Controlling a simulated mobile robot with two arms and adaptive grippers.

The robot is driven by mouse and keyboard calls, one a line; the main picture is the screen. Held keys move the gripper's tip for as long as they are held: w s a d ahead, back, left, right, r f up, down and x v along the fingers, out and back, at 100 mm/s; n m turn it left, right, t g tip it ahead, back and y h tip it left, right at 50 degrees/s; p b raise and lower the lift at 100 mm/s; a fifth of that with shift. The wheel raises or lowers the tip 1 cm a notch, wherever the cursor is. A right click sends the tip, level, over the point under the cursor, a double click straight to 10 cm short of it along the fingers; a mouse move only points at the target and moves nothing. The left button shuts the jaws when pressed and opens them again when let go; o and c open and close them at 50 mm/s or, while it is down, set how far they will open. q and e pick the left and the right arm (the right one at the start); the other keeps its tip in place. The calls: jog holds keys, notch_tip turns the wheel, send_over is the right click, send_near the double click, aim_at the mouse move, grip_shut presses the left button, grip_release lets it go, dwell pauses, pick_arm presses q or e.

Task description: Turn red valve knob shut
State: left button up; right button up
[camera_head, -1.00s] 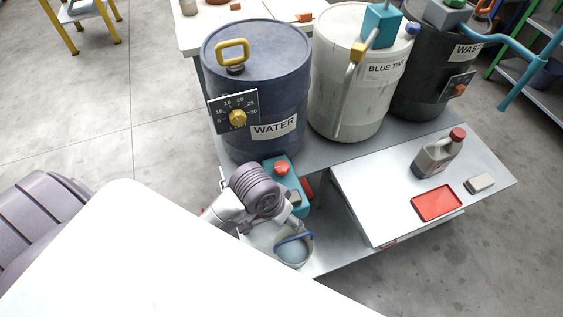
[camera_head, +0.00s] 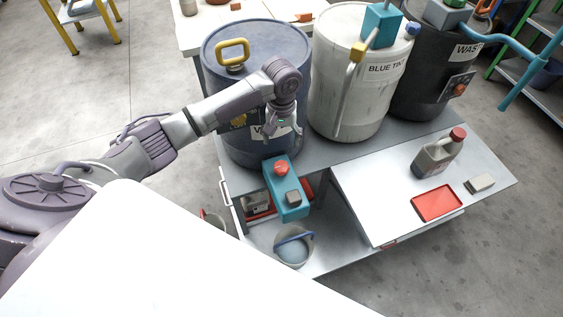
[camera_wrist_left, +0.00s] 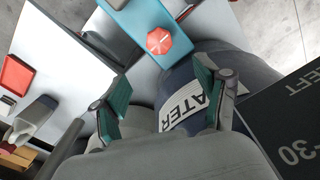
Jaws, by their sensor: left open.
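The red valve knob (camera_head: 281,168) sits on top of a teal box (camera_head: 288,196) fixed at the front edge of the grey bench, below the blue WATER barrel (camera_head: 236,60). The knob also shows in the left wrist view (camera_wrist_left: 159,41), beyond the fingers at the top. My left gripper (camera_head: 285,127) is open and empty, in front of the barrel's WATER label and above the knob, apart from it. Its two green-padded fingers (camera_wrist_left: 163,95) are spread in the wrist view. My right gripper is not in view.
A bucket (camera_head: 294,248) with a blue handle stands on the lower shelf under the teal box. A dial panel on the barrel is partly behind my arm. At right, a metal table holds a red tray (camera_head: 437,203), a jug (camera_head: 438,154) and a grey block (camera_head: 479,184).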

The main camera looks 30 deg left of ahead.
aim_at(282, 165)
pick_arm(q)
notch_tip(282, 165, down, 12)
jog(key=shift+f+b, duration=0.1)
jog(key=shift+b, duration=0.55)
jog(key=c, duration=1.2)
jog(key=shift+o, duration=0.2)
